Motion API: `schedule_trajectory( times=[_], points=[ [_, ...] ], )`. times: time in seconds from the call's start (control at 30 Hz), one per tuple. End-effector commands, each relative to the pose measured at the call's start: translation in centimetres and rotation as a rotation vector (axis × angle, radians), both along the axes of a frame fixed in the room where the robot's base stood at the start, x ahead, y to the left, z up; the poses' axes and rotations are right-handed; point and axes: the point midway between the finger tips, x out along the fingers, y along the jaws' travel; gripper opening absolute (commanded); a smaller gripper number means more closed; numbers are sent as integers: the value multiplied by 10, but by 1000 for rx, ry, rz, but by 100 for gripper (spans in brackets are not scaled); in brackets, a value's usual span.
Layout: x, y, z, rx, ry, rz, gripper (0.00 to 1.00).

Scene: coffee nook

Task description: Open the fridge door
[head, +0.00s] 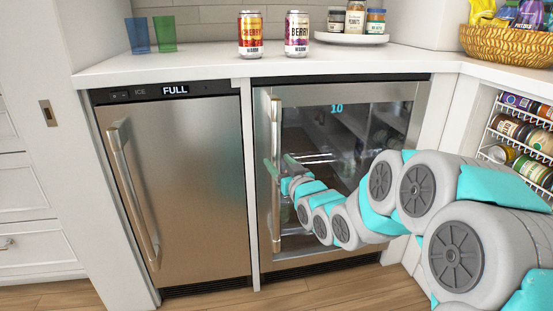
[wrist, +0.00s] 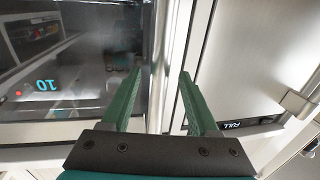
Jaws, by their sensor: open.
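The fridge is the right-hand under-counter unit, with a steel-framed glass door (head: 345,130) and a lit "10". Its door looks shut. The vertical bar handle (head: 276,125) runs along the door's left edge. My gripper (head: 279,168) is at the handle about mid-height, with one green finger on each side of it in the head view. In the wrist view, my gripper (wrist: 160,82) is open, and a bright vertical metal bar (wrist: 162,60) shows between the fingers. I cannot tell whether either finger touches it. The glass door (wrist: 70,65) is to the left there.
A steel ice maker (head: 180,180) with its own bar handle (head: 133,195) stands left of the fridge. Cans, glasses and jars stand on the white counter (head: 205,66) above. A wire rack (head: 520,140) is on the right. Wood floor lies in front.

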Motion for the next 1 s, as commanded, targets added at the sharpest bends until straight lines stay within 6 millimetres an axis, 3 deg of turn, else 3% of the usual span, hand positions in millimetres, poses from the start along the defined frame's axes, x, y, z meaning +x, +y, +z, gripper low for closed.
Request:
schedule_trajectory(
  times=[0.2,0.57,1.0],
  points=[
    [19,10,2,1,-4,0,61],
    [23,11,1,0,-3,-1,61],
    [22,11,1,0,-2,-1,11]
  ],
)
